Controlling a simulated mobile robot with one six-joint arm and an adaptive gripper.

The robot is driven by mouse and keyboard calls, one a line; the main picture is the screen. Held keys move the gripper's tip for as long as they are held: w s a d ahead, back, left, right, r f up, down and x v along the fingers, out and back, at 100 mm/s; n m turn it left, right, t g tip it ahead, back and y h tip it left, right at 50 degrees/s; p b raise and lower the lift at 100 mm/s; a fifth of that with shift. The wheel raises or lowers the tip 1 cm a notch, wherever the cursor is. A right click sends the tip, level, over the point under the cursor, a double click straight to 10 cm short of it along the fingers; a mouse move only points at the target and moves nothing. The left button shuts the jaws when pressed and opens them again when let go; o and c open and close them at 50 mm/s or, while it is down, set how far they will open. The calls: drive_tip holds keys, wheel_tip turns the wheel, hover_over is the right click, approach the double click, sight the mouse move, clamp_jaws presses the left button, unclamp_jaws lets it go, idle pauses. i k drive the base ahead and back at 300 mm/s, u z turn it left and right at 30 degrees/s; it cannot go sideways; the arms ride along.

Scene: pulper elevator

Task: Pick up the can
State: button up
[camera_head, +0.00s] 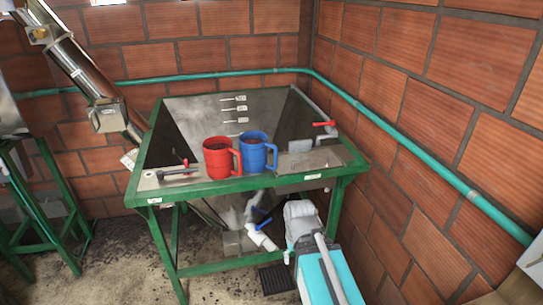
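I see no plain can. Two handled, can-shaped mugs stand upright close together on the green-framed metal hopper table, near its front edge. The red mug (219,158) is on the left and the blue mug (254,151) is on the right. My gripper is not recognisable in this view, and nothing is seen holding either mug.
The green-framed hopper table (240,186) stands near a brick corner. A red-handled valve (324,124) is at its back right. A teal and grey unit (322,265) is below in front. A metal tube (72,58) slants down at left. A green pipe (402,133) runs along the walls.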

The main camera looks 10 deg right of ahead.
sight(260, 154)
drive_tip(key=z, duration=1.55)
drive_tip(key=i, duration=0.45)
drive_tip(key=u, duration=1.8)
drive_tip(key=i, duration=0.35)
drive_tip(key=z, duration=0.05)
